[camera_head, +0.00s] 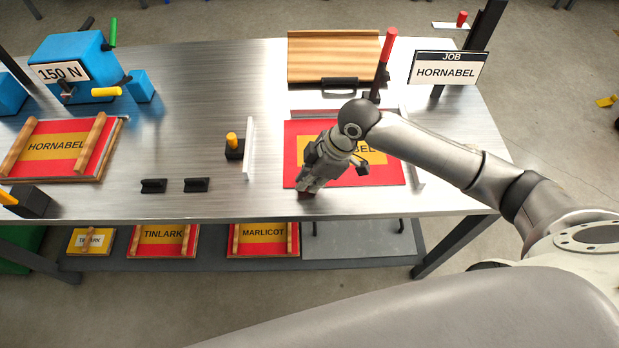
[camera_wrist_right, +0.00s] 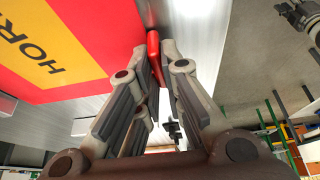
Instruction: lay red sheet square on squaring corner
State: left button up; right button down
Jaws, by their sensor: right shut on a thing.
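The red sheet (camera_head: 393,176), with a yellow panel lettered HORNABEL, lies on the metal table. The squaring corner shows as a grey rail (camera_head: 300,113) along the sheet's far edge and another rail (camera_head: 417,176) beyond its right edge. A narrow strip shows between sheet and right rail; contact at the far rail cannot be told. My right gripper (camera_head: 306,192) is at the sheet's front edge, left of its middle. In the wrist view its fingers (camera_wrist_right: 155,62) are closed on a red piece at the sheet's edge. My right arm hides part of the lettering. My left gripper is out of view.
A white upright plate (camera_head: 249,148) with a yellow-knobbed block stands left of the sheet. A red-handled lever (camera_head: 386,55) and a wooden board (camera_head: 318,58) are behind. A HORNABEL stack (camera_head: 108,160) lies left. Black blocks (camera_head: 197,185) sit near the front edge.

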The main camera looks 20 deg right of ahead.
jog(key=c, duration=1.6)
grip_release()
jog(key=shift+o, duration=0.2)
jog(key=v, duration=1.2)
jog(key=shift+s+a+r, duration=0.1)
